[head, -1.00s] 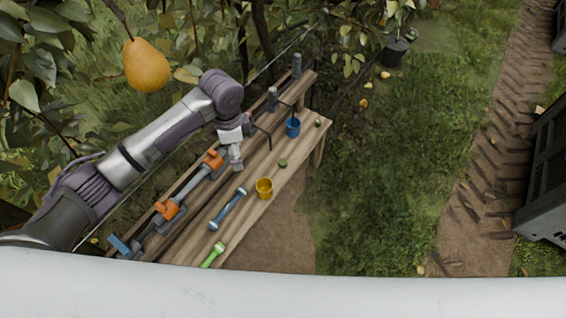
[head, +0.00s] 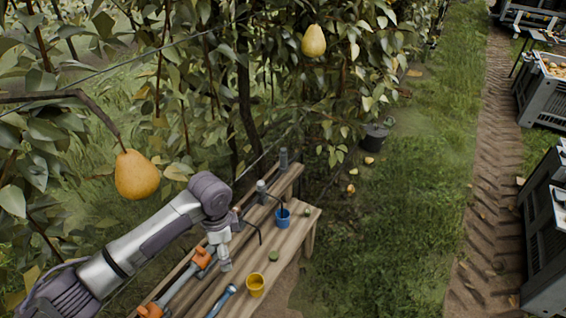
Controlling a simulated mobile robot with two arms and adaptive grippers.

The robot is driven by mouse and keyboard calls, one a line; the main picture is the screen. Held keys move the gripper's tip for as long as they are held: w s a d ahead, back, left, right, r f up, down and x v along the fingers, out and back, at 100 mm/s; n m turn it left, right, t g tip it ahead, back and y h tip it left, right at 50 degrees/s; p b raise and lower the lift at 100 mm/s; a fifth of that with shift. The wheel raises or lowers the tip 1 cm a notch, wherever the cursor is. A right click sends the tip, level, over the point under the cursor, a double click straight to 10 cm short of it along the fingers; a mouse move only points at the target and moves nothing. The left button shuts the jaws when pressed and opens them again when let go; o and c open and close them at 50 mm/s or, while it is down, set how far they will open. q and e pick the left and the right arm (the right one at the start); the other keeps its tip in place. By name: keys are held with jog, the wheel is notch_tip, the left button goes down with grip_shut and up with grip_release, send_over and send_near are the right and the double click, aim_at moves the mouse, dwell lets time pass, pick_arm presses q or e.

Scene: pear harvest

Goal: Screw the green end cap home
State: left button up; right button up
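A small round green cap (head: 273,255) lies on the wooden bench (head: 294,237), between the yellow cup and the blue cup. A second small dark green round piece (head: 306,211) sits near the bench's far right end. I cannot tell for sure which one is the end cap. A blue-grey tube (head: 181,284) lies in orange clamps (head: 202,257) along the bench. My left gripper (head: 225,265) points down beside the tube's far end, left of the green cap and apart from it. Its fingers are too small to tell open from shut. My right gripper is out of view.
A yellow cup (head: 256,285), a blue cup (head: 283,218) and a blue-grey bar (head: 222,301) stand or lie on the bench. A pear (head: 136,176) hangs just above my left arm. Grass right of the bench is open; grey crates (head: 543,90) stand beyond the track.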

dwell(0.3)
